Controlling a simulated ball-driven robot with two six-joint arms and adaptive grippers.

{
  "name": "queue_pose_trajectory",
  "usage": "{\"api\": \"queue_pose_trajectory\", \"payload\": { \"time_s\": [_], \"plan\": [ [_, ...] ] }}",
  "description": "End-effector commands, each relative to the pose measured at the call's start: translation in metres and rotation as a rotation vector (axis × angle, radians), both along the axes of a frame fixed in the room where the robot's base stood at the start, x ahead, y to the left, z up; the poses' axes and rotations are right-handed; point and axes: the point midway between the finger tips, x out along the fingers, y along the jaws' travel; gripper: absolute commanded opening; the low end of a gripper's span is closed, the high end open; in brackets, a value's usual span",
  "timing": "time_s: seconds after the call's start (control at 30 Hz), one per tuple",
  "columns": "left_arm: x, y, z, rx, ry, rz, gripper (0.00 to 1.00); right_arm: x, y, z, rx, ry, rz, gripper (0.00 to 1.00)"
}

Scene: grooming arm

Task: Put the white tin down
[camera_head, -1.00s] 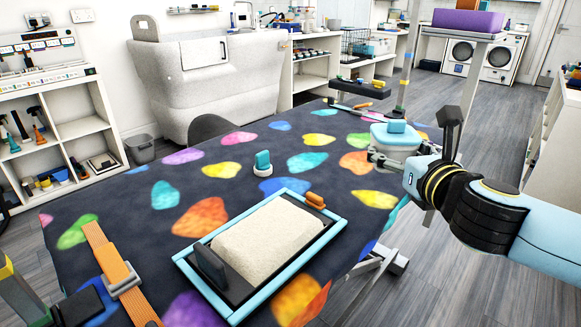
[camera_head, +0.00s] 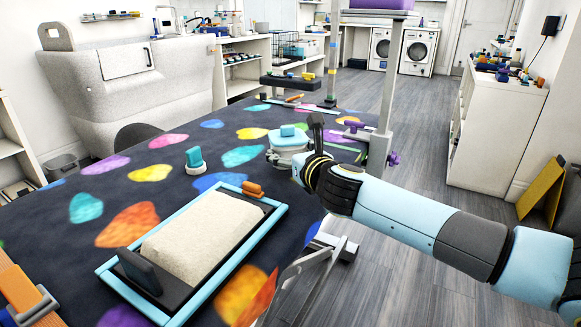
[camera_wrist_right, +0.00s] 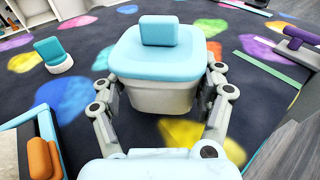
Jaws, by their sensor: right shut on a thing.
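The white tin (camera_head: 290,151) has a light blue lid with a small raised block on top. My right gripper (camera_head: 276,158) is shut on it from the near right side, over the dark mat near its right part. In the right wrist view the tin (camera_wrist_right: 160,97) stands upright between the two fingers of my right gripper (camera_wrist_right: 160,85), which grip its sides. Its underside is hidden, so I cannot tell whether it touches the mat. My left gripper is not in view.
A blue-framed tray (camera_head: 277,218) with a cream pad lies on the patterned mat (camera_head: 60,235), nearer me. A teal-topped knob with a white base (camera_head: 195,161) stands left of the tin. An orange strap (camera_head: 18,290) lies at lower left. Purple clamps (camera_head: 352,126) sit by a post right of the tin.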

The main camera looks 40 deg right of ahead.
Motion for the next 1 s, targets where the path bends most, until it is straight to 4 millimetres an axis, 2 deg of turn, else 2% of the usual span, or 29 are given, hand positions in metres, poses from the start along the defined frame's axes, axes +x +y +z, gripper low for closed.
{"api": "queue_pose_trajectory", "payload": {
  "time_s": [0.03, 0.13, 0.47, 0.5, 0.7, 1.0],
  "plan": [
    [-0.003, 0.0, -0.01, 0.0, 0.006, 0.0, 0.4, 0.0, 0.0, -0.013, -0.001, 0.0, 0.0, 0.31],
    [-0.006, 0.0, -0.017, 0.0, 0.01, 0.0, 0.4, 0.0, 0.0, -0.025, -0.001, 0.0, 0.0, 0.31],
    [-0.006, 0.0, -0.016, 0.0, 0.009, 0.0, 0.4, 0.0, 0.0, -0.025, -0.001, -0.002, 0.0, 0.31],
    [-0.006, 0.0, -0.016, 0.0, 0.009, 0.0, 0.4, -0.001, 0.0, -0.027, 0.0, 0.001, -0.001, 0.73],
    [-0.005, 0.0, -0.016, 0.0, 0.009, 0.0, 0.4, -0.001, 0.0, -0.026, 0.0, 0.001, -0.001, 0.99],
    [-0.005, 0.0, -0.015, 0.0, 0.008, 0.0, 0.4, 0.0, 0.0, -0.024, 0.0, 0.0, -0.001, 0.99]
  ]
}}
